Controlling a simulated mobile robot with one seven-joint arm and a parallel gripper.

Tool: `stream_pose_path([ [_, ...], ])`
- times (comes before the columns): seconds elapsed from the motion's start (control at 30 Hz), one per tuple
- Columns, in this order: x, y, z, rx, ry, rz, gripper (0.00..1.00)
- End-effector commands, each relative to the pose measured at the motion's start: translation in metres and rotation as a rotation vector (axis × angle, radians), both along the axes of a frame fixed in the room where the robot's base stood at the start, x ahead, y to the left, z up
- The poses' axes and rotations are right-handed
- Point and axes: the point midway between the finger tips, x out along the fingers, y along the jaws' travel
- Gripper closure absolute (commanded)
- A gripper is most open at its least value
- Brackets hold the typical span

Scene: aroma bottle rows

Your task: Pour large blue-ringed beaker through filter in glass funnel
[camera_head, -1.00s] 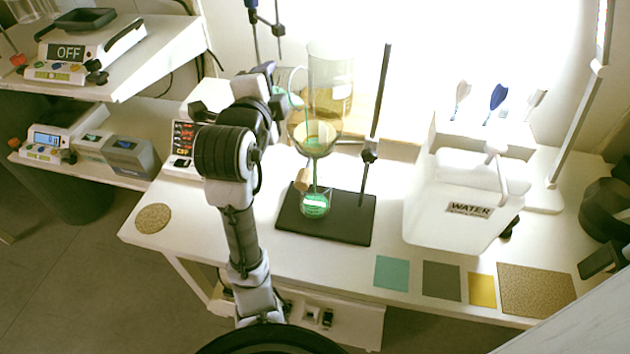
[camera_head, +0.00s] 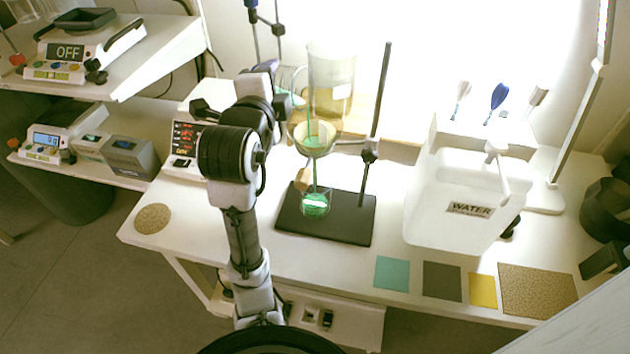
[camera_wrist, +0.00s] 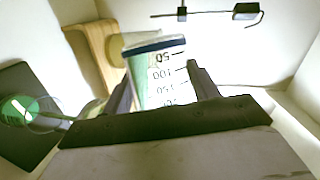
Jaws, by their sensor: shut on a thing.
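My gripper (camera_wrist: 163,88) is shut on the large clear beaker (camera_wrist: 157,62), which has a blue ring at its rim and black volume marks upside down in the wrist view. In the head view my gripper (camera_head: 280,98) is beside and above the glass funnel (camera_head: 316,150), partly hidden by my arm. The beaker is tilted, and a thin green stream (camera_head: 311,112) falls into the pale filter (camera_head: 312,133) in the funnel. Below the funnel a round glass vessel (camera_head: 316,207) holds green liquid. It also shows at the left of the wrist view (camera_wrist: 20,108).
A black stand base (camera_head: 350,222) with an upright rod (camera_head: 381,100) carries the funnel. A tall clear glass cylinder (camera_head: 332,65) shows behind the funnel. A white water tank (camera_head: 450,215) is to the right. Coloured mats (camera_head: 392,272) lie along the front edge.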

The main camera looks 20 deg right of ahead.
Motion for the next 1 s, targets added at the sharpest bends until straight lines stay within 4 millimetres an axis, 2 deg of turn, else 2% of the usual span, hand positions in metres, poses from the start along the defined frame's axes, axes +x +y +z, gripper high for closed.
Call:
stream_pose_path([
  [1.0,-0.0021,-0.0019,0.0029,0.029,-0.035,0.000,0.70],
])
